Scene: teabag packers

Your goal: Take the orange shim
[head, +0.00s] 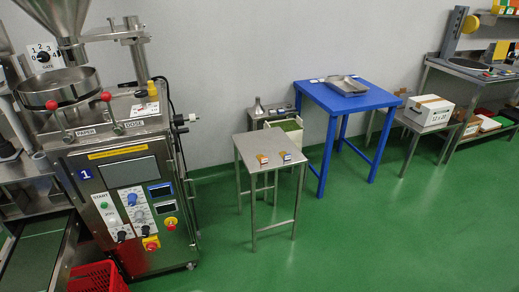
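A small orange item (262,159), which looks like the orange shim, lies on the left part of a small steel table (268,148) in the middle of the head view. It is too small to make out its shape, and pale bits show beside it. A similar small blue item (286,156) lies to its right on the same top, apart from it. My gripper is not in view.
A packing machine (125,175) numbered 1 stands at the left, with a red crate (98,278) at its foot. A blue table (340,98) bearing a metal tray (347,85) stands behind right. A white box (428,110) sits farther right. Green floor (350,240) is clear in front.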

